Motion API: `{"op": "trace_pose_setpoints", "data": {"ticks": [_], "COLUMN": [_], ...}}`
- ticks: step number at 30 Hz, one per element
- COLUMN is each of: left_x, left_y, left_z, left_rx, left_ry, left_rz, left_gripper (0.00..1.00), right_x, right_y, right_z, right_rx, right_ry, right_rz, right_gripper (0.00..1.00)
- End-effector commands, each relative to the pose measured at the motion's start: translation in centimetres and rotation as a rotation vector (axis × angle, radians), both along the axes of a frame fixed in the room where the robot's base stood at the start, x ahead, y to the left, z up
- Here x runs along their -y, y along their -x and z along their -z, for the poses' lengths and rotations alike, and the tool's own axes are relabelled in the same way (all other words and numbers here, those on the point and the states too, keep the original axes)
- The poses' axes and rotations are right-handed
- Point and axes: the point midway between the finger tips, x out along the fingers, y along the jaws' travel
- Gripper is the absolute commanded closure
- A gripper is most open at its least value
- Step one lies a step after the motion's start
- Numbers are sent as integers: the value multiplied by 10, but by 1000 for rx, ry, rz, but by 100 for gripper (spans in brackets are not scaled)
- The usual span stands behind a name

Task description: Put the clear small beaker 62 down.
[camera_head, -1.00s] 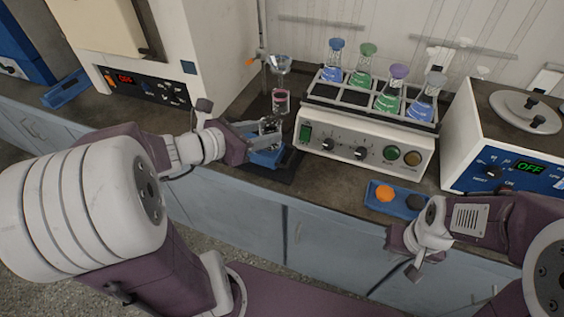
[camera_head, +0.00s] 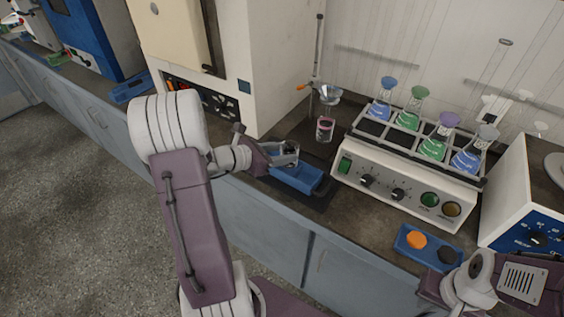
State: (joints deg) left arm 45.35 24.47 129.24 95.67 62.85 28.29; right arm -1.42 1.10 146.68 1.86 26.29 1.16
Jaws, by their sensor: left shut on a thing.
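My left gripper (camera_head: 281,158) is shut on a small clear beaker (camera_head: 290,148), partly hidden by the fingers. It holds the beaker at the back left of a blue tray (camera_head: 300,180), near the left end of the heater block. I cannot tell whether the beaker touches the tray or the counter. My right gripper (camera_head: 437,288) is at the bottom right edge, partly cut off, and its fingers are not clear.
A glass vessel (camera_head: 325,131) stands under a funnel (camera_head: 330,95) on a stand. A heater block (camera_head: 400,180) holds several stoppered flasks. A blue tray (camera_head: 428,246) with orange and black caps lies in front. A white and blue device (camera_head: 535,220) stands at right.

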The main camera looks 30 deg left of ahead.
Motion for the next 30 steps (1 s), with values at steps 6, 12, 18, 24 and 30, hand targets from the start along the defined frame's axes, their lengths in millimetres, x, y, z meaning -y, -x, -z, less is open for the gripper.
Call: {"op": "trace_pose_setpoints", "data": {"ticks": [6,12,18,24,30], "left_x": [-7,-6,-6,-6,-6], "left_y": [-5,-5,-5,-5,-5], "left_z": [5,36,45,46,48], "left_rx": [1,-2,1,0,0], "left_ry": [0,5,2,1,1], "left_rz": [0,0,0,0,0], "left_gripper": [100,100,100,100,34], "right_x": [0,0,0,0,0], "right_y": [0,0,0,0,0], "right_z": [0,12,12,14,15], "right_rx": [0,0,0,0,0], "right_ry": [0,0,0,0,0], "right_rz": [0,0,0,0,0], "right_gripper": [100,100,100,100,100]}}
